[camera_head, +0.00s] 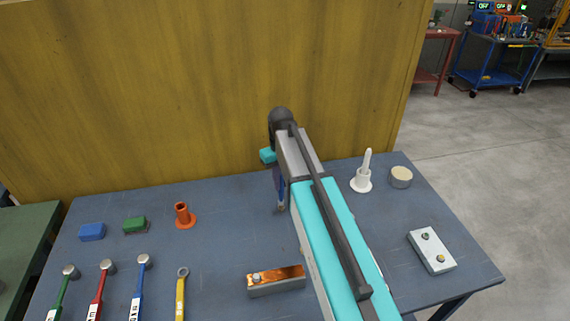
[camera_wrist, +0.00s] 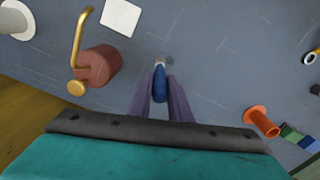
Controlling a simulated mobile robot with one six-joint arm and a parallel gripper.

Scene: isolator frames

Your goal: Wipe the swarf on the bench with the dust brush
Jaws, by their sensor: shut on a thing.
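My gripper (camera_head: 280,188) hangs over the back middle of the blue-grey bench (camera_head: 225,215), partly hidden by my own arm. In the wrist view its two purple fingers (camera_wrist: 161,80) are shut on a slim blue-handled tool with a pale tip, which looks like the dust brush (camera_wrist: 159,86). The tool points down at the bench. I cannot tell whether its tip touches the surface. I make out no clear swarf; only thin pale lines, perhaps scratches, show on the bench.
A reddish cylinder with a brass handle (camera_wrist: 98,66) and a white square (camera_wrist: 121,17) lie near the brush. An orange flanged holder (camera_head: 183,215) and a white one (camera_head: 362,174) stand on either side. A yellow panel (camera_head: 180,80) stands behind.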

